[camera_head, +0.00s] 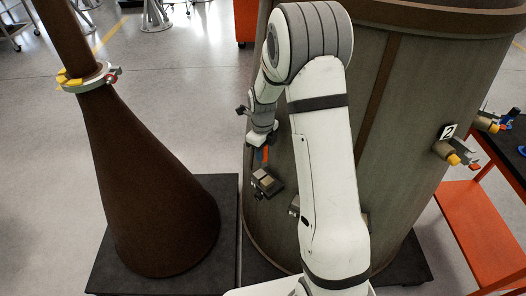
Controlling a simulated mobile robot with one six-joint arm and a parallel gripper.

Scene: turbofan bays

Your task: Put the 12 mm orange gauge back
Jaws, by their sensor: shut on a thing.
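My gripper (261,146) is small in view, beside the left side of the large grey-brown casing (330,160). It is shut on a small orange piece, which looks like the orange gauge (264,154) and points downward. Just below it is a dark block with tan faces (265,182) on or against the casing. I cannot tell whether the gauge touches this block. The gauge's size marking is too small to read. My own arm hides the middle of the casing.
An orange cart (480,235) stands at right.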

